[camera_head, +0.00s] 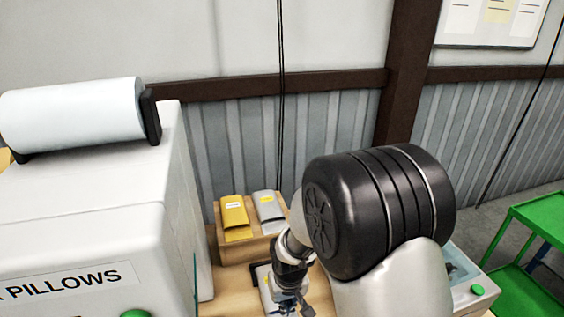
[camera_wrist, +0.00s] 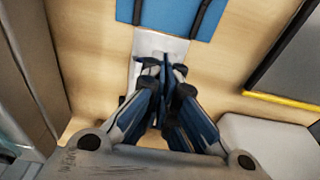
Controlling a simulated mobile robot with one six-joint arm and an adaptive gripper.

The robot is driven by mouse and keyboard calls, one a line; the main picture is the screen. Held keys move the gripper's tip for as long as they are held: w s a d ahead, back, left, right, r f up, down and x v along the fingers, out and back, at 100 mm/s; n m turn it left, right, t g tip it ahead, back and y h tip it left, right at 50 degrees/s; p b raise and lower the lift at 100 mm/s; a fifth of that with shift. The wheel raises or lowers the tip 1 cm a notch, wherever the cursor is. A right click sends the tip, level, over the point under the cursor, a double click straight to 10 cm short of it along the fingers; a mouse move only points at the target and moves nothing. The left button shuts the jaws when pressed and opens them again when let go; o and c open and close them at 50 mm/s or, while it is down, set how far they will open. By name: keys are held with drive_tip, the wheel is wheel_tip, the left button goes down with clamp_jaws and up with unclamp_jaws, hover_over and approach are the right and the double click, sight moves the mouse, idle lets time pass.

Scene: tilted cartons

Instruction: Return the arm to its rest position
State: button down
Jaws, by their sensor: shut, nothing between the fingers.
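My gripper (camera_wrist: 160,68) is shut and empty in the wrist view, its fingertips together and pointing at a white and blue item (camera_wrist: 170,45) on the wooden surface. I cannot tell whether the tips touch that item. In the head view my gripper (camera_head: 289,303) hangs low at the bottom centre, over the wooden bench. My arm reaches forward and down, with its large black joint at centre right hiding part of the bench.
A white machine labelled "PILLOWS" (camera_head: 80,240) with a film roll (camera_head: 72,112) stands close on the left. A wooden box (camera_head: 248,248) holds a yellow packet (camera_head: 234,215) and a grey packet (camera_head: 267,209). A green cart (camera_head: 540,217) stands at far right.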

drive_tip(key=s+d+r+m+t, duration=0.1)
drive_tip(key=s+d+r, duration=0.25)
drive_tip(key=r, duration=0.35)
drive_tip(key=s+d+r, duration=0.3)
drive_tip(key=s+r, duration=0.1)
drive_tip(key=r, duration=0.4)
drive_tip(key=s+d+r+m+t, duration=0.1)
drive_tip(key=s+d+r, duration=0.3)
drive_tip(key=r, duration=0.3)
drive_tip(key=s+d+r+m, duration=0.1)
drive_tip(key=s+d+r, duration=0.1)
drive_tip(key=s, duration=0.8)
drive_tip(key=shift+d+r+t, duration=0.35)
drive_tip(key=shift+r+t, duration=0.05)
drive_tip(key=shift+r, duration=0.3)
